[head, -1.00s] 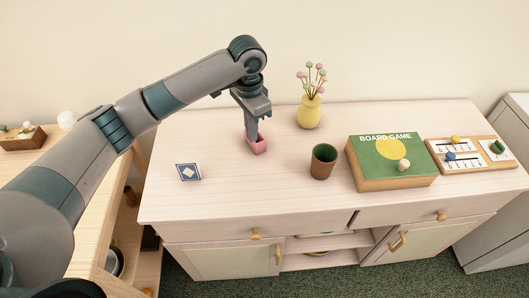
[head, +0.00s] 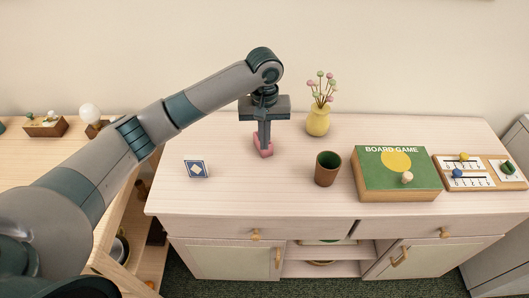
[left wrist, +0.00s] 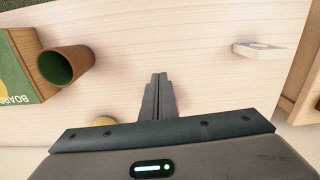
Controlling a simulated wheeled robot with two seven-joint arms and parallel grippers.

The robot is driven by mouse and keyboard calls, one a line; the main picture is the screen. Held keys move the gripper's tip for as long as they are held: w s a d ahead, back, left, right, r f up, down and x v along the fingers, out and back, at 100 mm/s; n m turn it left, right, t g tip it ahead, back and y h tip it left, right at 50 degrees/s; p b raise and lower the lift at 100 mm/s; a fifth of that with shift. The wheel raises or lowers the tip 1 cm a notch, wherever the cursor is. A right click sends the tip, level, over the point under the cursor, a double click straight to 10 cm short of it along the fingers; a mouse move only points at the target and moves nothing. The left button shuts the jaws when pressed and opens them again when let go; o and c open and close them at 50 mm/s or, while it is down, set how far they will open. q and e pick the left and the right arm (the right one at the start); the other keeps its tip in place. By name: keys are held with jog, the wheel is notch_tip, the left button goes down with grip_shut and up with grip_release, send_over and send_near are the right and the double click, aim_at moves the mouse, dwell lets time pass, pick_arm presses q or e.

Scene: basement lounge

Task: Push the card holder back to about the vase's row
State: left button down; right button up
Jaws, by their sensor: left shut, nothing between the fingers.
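The pink card holder (head: 265,154) stands on the pale wooden cabinet top, left of the yellow vase (head: 317,122) and somewhat nearer to me than it. My left gripper (head: 264,146) is shut and empty, pointing down at the holder. Its fingers cover part of the holder, so I cannot tell whether they touch it. In the left wrist view the shut fingers (left wrist: 158,82) show over bare wood, with a bit of the vase (left wrist: 104,121) at the gripper's edge. My right gripper is not in view.
A brown cup (head: 327,171) with a green inside stands to the right, beside the board game box (head: 395,187). The wall is behind.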

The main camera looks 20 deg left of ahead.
pick_arm(q)
notch_tip(320, 180, down, 9)
jog(key=p, duration=0.2)
jog(key=shift+f+p, duration=0.15)
jog(key=shift+p, duration=0.25)
jog(key=shift+w+a+f+p, duration=0.1)
jog(key=shift+w+a+p, duration=0.1)
jog(key=shift+w, duration=0.25)
jog(key=shift+w+a+f+p, duration=0.1)
jog(key=shift+w+p, duration=0.05)
jog(key=shift+w, duration=0.25)
jog(key=shift+w+a+f, duration=0.1)
jog(key=shift+w+a, duration=0.15)
jog(key=shift+w, duration=0.6)
jog(key=shift+w+a+p, duration=0.1)
jog(key=shift+w+p, duration=0.05)
jog(key=shift+p, duration=0.15)
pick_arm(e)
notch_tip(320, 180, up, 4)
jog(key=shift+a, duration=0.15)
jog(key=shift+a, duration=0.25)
